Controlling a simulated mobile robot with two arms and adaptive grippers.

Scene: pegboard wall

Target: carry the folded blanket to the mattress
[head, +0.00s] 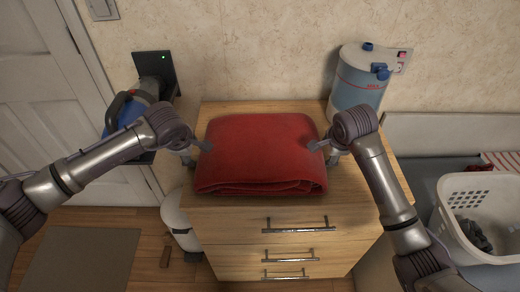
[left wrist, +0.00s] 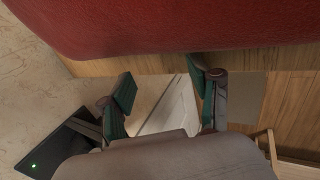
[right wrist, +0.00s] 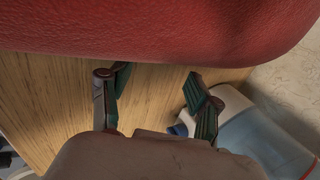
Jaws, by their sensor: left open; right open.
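The folded red blanket (head: 262,150) lies flat on top of the wooden drawer chest (head: 290,222). My left gripper (head: 202,147) is open at the blanket's left edge, and my right gripper (head: 322,147) is open at its right edge. In the left wrist view the blanket (left wrist: 190,25) fills the top, beyond the open fingers (left wrist: 160,85). In the right wrist view the blanket (right wrist: 160,28) also lies beyond the open fingers (right wrist: 155,88). I cannot tell whether any fingertip touches the cloth. A grey surface (head: 423,170) at the right may be the mattress, partly hidden.
A blue-grey canister (head: 357,85) stands at the chest's back right. A white laundry basket (head: 480,215) with dark cloth sits at the right. A blue device (head: 125,108) hangs on the wall at left. A white rounded object (head: 178,220) stands on the floor left of the chest.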

